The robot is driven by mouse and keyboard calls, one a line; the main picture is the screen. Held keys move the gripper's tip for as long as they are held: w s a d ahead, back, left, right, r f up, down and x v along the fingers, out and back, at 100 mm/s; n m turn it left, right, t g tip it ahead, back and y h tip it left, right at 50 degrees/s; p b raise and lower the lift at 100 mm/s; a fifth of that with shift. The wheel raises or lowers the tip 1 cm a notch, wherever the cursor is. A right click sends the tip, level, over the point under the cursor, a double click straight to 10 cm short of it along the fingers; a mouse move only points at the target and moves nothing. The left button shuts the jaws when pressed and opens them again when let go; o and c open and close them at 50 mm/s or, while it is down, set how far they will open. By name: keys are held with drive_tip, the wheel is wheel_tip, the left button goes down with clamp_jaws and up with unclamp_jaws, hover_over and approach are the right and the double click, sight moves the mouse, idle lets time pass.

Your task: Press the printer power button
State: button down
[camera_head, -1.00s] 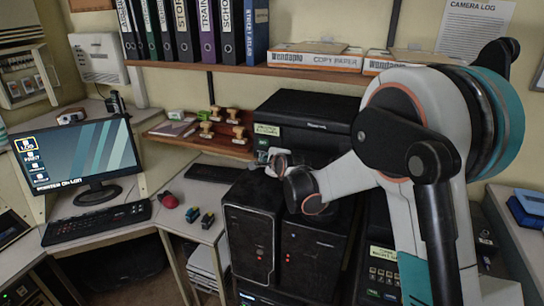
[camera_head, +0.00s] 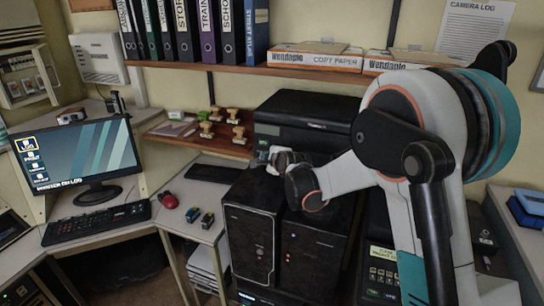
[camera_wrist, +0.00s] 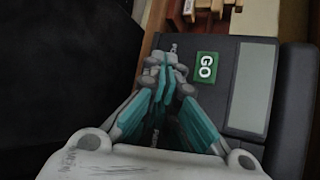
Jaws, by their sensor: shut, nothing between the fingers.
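The black printer (camera_head: 290,108) stands under the wall shelf, behind two dark computer towers, with a pale label on its front. In the wrist view, a dark grey panel (camera_wrist: 225,52) shows a green button marked GO (camera_wrist: 207,67) and a grey screen (camera_wrist: 251,88). I cannot tell whether GO is the power button. My gripper (camera_wrist: 168,68) is shut and empty, its teal fingertips over the panel just left of the GO button. Whether they touch anything is unclear. In the head view, my gripper is near the printer's front, its fingertips hard to make out.
Two dark towers (camera_head: 250,225) stand close below my wrist. Stamps (camera_head: 238,134) sit on a small wooden ledge left of the printer. A shelf with binders and paper boxes (camera_head: 315,57) hangs above. A monitor (camera_head: 75,155), keyboard and red mouse are at left.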

drive_tip(key=shift+w+d+r, duration=0.2)
drive_tip(key=shift+w, duration=0.1)
idle(0.4)
drive_tip(key=shift+s, duration=0.1)
drive_tip(key=shift+s+f, duration=0.3)
drive_tip(key=shift+f, duration=0.05)
drive_tip(key=shift+s+a+f+b, duration=0.1)
drive_tip(key=shift+s+a+b, duration=0.1)
drive_tip(key=shift+s+b, duration=0.2)
drive_tip(key=shift+s+a, duration=0.3)
drive_tip(key=shift+s, duration=0.5)
drive_tip(key=shift+s+a, duration=0.35)
drive_tip(key=shift+s, duration=0.5)
drive_tip(key=shift+s+a, duration=0.3)
drive_tip(key=shift+s, duration=0.5)
